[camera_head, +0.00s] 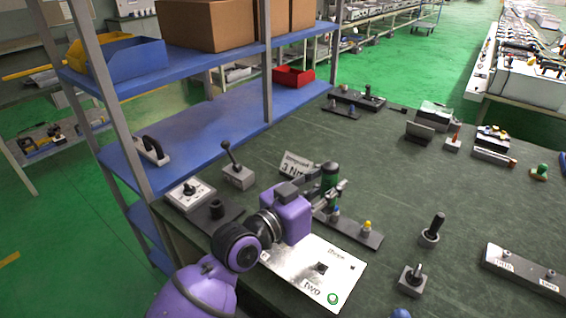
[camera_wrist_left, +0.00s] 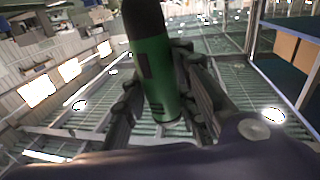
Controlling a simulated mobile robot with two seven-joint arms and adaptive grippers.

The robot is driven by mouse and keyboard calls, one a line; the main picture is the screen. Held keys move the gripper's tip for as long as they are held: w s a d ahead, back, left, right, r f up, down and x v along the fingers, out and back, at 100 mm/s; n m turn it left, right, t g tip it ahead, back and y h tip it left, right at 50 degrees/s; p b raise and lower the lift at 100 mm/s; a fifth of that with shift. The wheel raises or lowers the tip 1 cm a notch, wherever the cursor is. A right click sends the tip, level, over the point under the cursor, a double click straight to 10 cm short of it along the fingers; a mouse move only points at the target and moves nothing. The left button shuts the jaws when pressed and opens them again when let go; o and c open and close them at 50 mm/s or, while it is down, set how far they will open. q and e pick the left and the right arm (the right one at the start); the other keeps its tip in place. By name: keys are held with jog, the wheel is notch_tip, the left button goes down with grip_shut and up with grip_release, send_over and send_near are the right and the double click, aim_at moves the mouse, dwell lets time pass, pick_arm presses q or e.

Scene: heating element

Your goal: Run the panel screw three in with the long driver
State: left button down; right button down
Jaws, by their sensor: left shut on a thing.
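My left gripper (camera_head: 334,190) is shut on a green driver (camera_head: 329,174) with a dark end. In the left wrist view the driver (camera_wrist_left: 155,75) stands between the two dark fingers, close to upright. I cannot tell from its visible part whether it is the long one. The gripper is above the bench, beyond the white panel (camera_head: 343,267), which lies flat and bears the word "two" and a green ring. My arm hides part of the panel. I cannot make out screw three. The driver's lower tip is hidden. My right gripper is not in view.
A dark rack (camera_head: 358,236) holds drivers with blue and yellow tops beside the panel. A "3 Nm" sign (camera_head: 297,163) stands behind the gripper. A lever box (camera_head: 238,176) is to the left. An upright black handle (camera_head: 434,228) stands right.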

pick_arm(q)
jog(key=s+d+m+g+h, duration=0.2)
jog(key=s+d+m+g, duration=0.1)
jog(key=s+d, duration=0.4)
jog(key=shift+s+d, duration=0.15)
jog(key=shift+s, duration=0.1)
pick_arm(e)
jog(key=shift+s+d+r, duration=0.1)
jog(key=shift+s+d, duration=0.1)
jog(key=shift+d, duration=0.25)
pick_arm(q)
jog(key=shift+r, duration=0.1)
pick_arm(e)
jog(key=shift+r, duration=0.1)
